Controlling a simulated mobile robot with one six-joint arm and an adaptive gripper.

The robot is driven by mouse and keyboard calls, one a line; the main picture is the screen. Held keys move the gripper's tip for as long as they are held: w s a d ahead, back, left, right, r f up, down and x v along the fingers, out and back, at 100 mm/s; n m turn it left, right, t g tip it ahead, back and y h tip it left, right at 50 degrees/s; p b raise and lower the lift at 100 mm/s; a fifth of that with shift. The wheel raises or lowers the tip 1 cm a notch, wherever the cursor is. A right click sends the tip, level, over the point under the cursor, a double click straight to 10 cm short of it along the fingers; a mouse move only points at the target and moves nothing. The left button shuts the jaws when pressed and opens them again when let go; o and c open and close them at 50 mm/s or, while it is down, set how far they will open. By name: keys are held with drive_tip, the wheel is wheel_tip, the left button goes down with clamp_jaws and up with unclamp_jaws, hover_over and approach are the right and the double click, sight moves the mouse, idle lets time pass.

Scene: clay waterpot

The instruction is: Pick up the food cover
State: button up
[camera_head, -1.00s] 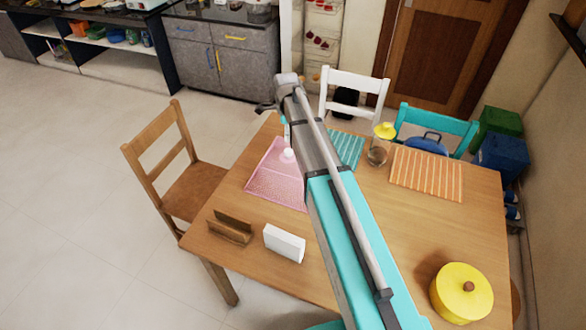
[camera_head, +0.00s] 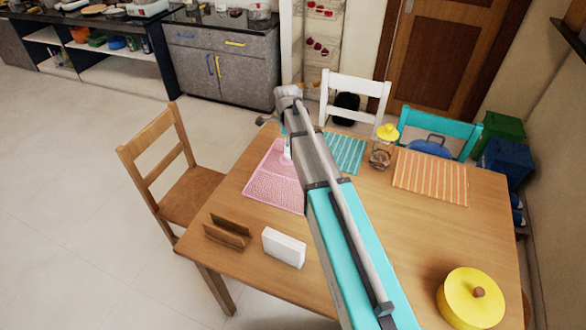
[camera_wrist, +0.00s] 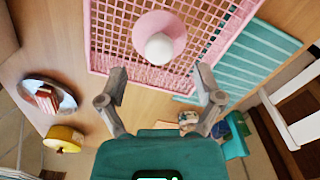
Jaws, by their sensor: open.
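The food cover (camera_head: 272,184) is a pink mesh cover on the left side of the wooden table, partly hidden by my arm in the head view. In the wrist view the cover's lattice (camera_wrist: 105,40) fills the upper middle, with a white round knob (camera_wrist: 159,48) on a pink disc. My gripper (camera_wrist: 160,76) is open, its two fingertips apart on either side below the knob in that picture. Nothing is between the fingers. I cannot tell the remaining distance to the knob.
A teal striped mat (camera_head: 344,153) lies beside the cover. A yellow-lidded jar (camera_head: 381,158), an orange striped mat (camera_head: 430,178), a yellow pot (camera_head: 471,299), a white block (camera_head: 284,248) and a brown holder (camera_head: 227,232) are on the table. Chairs, including a wooden one (camera_head: 185,190), surround it.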

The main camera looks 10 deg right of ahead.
sight(284, 159)
drive_tip(key=shift+s+d+f+b, duration=0.15)
drive_tip(key=shift+f+b, duration=2.45)
drive_tip(key=shift+b, duration=0.05)
clamp_jaws()
